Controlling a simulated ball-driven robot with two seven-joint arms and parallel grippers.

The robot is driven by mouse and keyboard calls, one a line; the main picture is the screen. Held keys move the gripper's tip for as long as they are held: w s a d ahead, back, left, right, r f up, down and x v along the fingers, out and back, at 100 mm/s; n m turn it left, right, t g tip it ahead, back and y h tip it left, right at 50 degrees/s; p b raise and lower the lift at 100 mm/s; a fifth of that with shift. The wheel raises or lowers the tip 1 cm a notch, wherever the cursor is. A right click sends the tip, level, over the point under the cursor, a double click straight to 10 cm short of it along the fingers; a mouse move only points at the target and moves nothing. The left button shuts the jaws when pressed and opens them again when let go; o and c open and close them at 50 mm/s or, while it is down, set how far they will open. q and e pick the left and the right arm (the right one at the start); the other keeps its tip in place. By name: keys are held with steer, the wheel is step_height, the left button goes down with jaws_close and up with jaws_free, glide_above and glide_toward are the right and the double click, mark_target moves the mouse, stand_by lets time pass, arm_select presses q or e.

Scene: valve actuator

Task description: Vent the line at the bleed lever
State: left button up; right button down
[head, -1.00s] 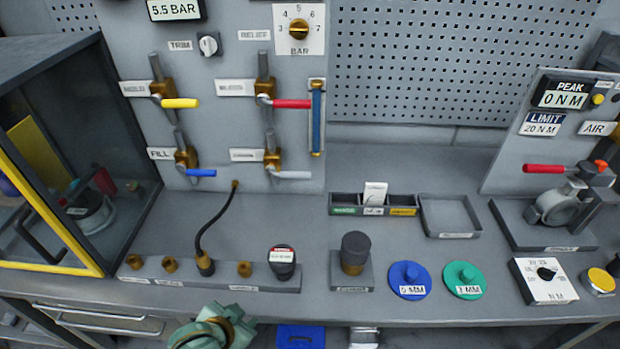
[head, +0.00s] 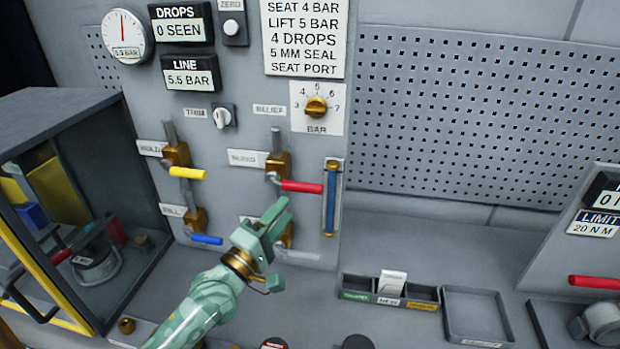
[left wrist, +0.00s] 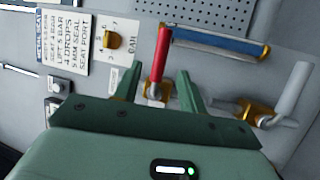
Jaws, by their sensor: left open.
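The bleed lever has a red handle (head: 301,187) on a brass valve (head: 279,163) on the upright panel, beside a label that seems to read BLEED (head: 248,158). The handle points right in the head view. My left gripper (head: 281,217) is open and empty, just below the red handle in that view. In the left wrist view the red handle (left wrist: 160,56) stands between the open fingers of my left gripper (left wrist: 160,85), beyond their tips; contact cannot be told. The line display (head: 193,74) reads 5.5 BAR. My right gripper is not in view.
Yellow (head: 188,173) and blue (head: 206,239) levers sit to the left. A white-handled lever (head: 298,255) is below, partly behind my gripper. A blue vertical tube (head: 330,200) stands right of the red handle. The bench has a divided tray (head: 360,296).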

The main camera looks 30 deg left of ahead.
mark_target(302, 191)
arm_select(q)
steer(key=x, duration=0.9)
steer(key=shift+w+p, duration=0.2)
steer(key=shift+p, duration=0.15)
steer(key=shift+w+d, duration=0.15)
steer(key=shift+w, duration=0.4)
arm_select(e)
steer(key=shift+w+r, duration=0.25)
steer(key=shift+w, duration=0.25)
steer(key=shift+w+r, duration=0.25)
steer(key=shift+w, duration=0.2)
arm_select(q)
jaws_close()
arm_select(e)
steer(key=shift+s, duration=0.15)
